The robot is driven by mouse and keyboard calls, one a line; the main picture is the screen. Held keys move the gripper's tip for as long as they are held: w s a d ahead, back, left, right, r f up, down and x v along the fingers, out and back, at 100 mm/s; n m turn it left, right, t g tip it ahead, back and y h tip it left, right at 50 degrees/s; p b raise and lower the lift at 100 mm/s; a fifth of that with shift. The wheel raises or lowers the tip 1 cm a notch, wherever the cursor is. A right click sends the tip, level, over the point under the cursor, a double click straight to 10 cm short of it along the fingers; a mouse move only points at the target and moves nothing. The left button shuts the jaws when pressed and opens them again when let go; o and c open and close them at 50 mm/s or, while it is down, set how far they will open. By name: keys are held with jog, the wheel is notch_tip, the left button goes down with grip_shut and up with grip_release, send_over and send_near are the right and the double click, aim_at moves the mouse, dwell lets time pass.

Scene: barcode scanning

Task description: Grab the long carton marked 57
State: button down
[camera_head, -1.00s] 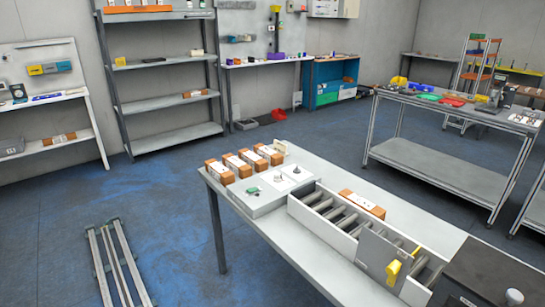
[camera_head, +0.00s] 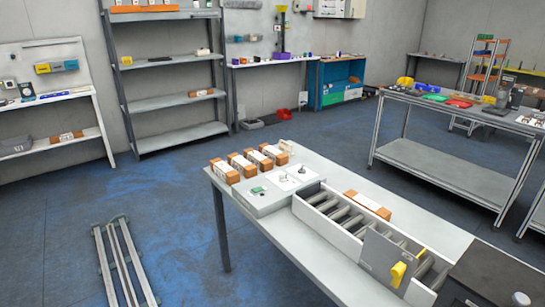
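Several long brown cartons with white labels stand in a row at the far left end of the near table: one at the left end (camera_head: 224,171), then another (camera_head: 242,164), another (camera_head: 258,159) and one at the right (camera_head: 274,153). A separate long carton (camera_head: 367,205) lies behind the conveyor, on the table's right part. The label numbers are too small to read, so I cannot tell which is marked 57. My gripper is not in view.
A conveyor box (camera_head: 340,232) with rollers, a grey plate and a yellow scanner (camera_head: 398,273) occupies the near table (camera_head: 420,215). A white tray (camera_head: 262,204) with small parts sits beside the cartons. Rails (camera_head: 122,262) lie on the floor at left. Shelves (camera_head: 172,101) stand behind.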

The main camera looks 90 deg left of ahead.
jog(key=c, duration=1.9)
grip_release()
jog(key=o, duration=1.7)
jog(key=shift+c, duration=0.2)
